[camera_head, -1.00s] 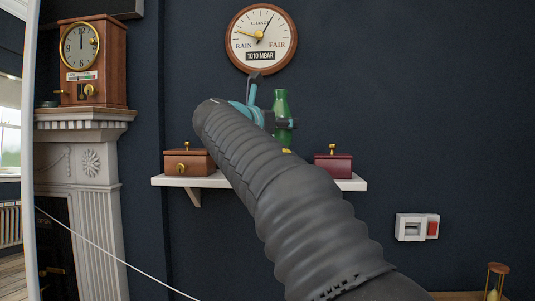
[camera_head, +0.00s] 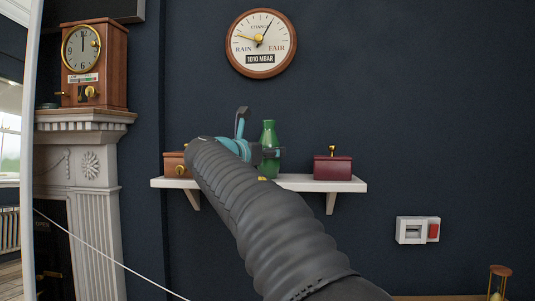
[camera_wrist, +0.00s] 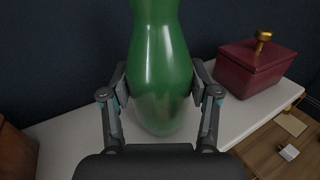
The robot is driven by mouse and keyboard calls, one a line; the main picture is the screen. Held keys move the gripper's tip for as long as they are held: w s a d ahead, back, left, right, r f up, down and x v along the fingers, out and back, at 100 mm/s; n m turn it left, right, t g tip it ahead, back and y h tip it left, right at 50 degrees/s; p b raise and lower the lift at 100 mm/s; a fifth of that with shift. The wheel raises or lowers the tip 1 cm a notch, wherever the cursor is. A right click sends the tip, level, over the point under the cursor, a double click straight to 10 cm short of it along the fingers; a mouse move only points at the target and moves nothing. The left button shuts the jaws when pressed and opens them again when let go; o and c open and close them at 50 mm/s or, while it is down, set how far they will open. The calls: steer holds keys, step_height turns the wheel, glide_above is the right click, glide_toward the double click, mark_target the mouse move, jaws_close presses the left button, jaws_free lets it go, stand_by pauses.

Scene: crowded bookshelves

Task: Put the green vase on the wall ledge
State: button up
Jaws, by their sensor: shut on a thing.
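The green vase (camera_head: 269,150) is upright at the white wall ledge (camera_head: 300,182), between two small boxes. My gripper (camera_head: 262,152) is shut on the vase, with its fingers on either side of it. The wrist view shows the vase (camera_wrist: 161,70) filling the middle, with my gripper (camera_wrist: 160,90) around its lower body. The vase base looks at or just above the ledge (camera_wrist: 75,135); I cannot tell whether it touches.
A dark red box (camera_head: 333,167) stands on the ledge to the right, and a brown box (camera_head: 176,164) to the left. A round barometer (camera_head: 261,43) hangs above. A wall switch (camera_head: 418,230) is at lower right. The ledge has free room beside the vase.

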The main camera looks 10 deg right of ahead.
steer(key=o, duration=1.4)
steer(key=shift+r, duration=0.1)
steer(key=v, duration=1.2)
